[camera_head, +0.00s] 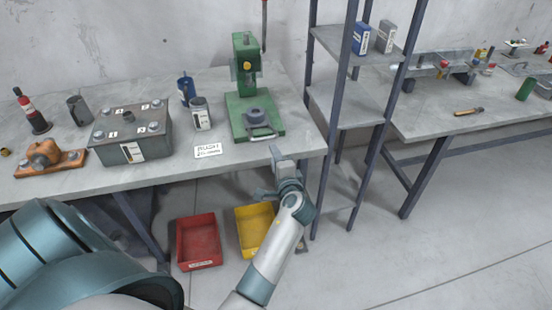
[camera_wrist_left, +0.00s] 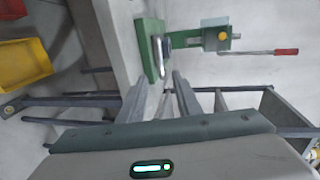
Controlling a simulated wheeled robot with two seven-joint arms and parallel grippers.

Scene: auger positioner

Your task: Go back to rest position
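My left gripper (camera_head: 272,173) is just off the front edge of the workbench (camera_head: 240,163), in front of the green press (camera_head: 247,105). Its forearm reaches up from the bottom middle of the head view. In the left wrist view the two fingers of the left gripper (camera_wrist_left: 160,98) stand apart with nothing between them. The green press also shows beyond them in that view (camera_wrist_left: 151,48). My right gripper is in neither view.
A red bin (camera_head: 197,242) and a yellow bin (camera_head: 250,232) lie below the bench front, close to the left gripper. A metal shelf rack (camera_head: 345,105) stands to its right. A battery (camera_head: 130,133) and cans sit on the bench. Open floor lies at right.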

